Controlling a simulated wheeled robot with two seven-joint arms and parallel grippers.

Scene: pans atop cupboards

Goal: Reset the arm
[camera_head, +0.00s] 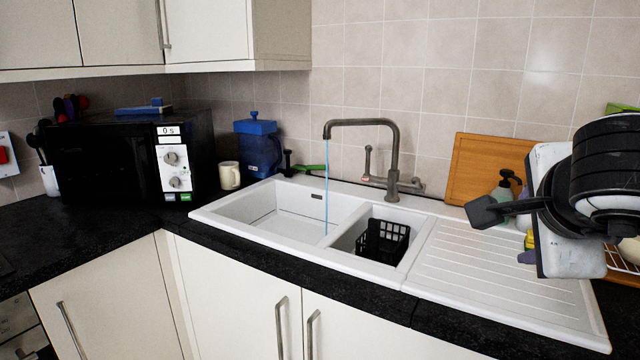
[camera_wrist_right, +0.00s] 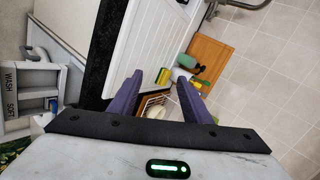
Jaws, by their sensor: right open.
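My right arm comes in at the right edge of the head view. Its black wrist and white gripper body hang above the right end of the draining board. In the right wrist view, the two purple fingers of my right gripper (camera_wrist_right: 163,92) are spread apart with nothing between them. Bottles and a wire rack (camera_wrist_right: 150,103) show beyond the fingers, apart from them. My left gripper and arm are not in view.
The white sink (camera_head: 265,212) with draining board (camera_head: 490,265) lies below; a black basket (camera_head: 383,240) sits in its small bowl. A tap (camera_head: 393,150) has a blue stream under its spout. A chopping board (camera_head: 478,165) leans behind. A microwave (camera_head: 100,165) stands left.

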